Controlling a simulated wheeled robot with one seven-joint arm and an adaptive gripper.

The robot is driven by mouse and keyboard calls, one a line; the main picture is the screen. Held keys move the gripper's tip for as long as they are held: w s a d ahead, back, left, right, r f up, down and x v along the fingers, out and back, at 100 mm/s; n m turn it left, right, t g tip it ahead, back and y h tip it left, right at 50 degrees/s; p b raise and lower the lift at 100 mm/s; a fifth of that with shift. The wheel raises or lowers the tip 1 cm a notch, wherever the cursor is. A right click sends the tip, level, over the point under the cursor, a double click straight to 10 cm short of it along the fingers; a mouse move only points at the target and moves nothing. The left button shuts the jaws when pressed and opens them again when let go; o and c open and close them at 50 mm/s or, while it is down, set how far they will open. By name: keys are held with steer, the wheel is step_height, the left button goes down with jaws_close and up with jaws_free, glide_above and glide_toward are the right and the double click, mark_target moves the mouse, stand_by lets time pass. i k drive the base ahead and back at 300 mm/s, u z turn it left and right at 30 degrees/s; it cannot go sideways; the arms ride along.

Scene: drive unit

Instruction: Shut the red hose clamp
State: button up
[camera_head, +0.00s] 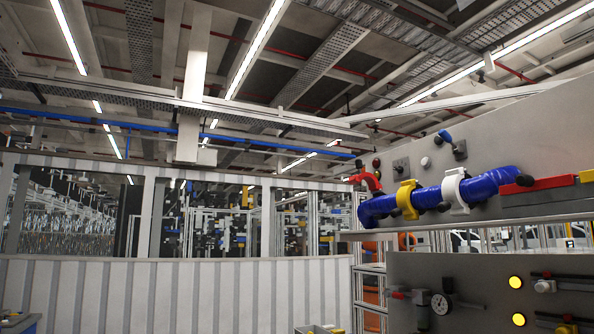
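A thick blue hose (430,197) runs along the front of a grey panel on the right and bends down at its left end. A red curved part (370,180) sits at the hose's left bend and looks like the red hose clamp. It is small, and I cannot tell whether it is open or shut. A yellow clamp (407,199) and a white clamp (456,191) are around the hose, to the right of the red part. My gripper is not in view.
A red bar-like part (540,184) lies at the hose's right end. A narrow ledge (480,222) runs below the hose. A lower panel carries a gauge (441,303) and yellow lamps (516,282). A pale ribbed wall (180,295) stands at left.

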mark_target(371, 180)
steer(key=u, duration=0.9)
steer(key=i, duration=1)
steer(key=u, duration=0.5)
steer(key=i, duration=1.35)
steer(key=z, duration=0.6)
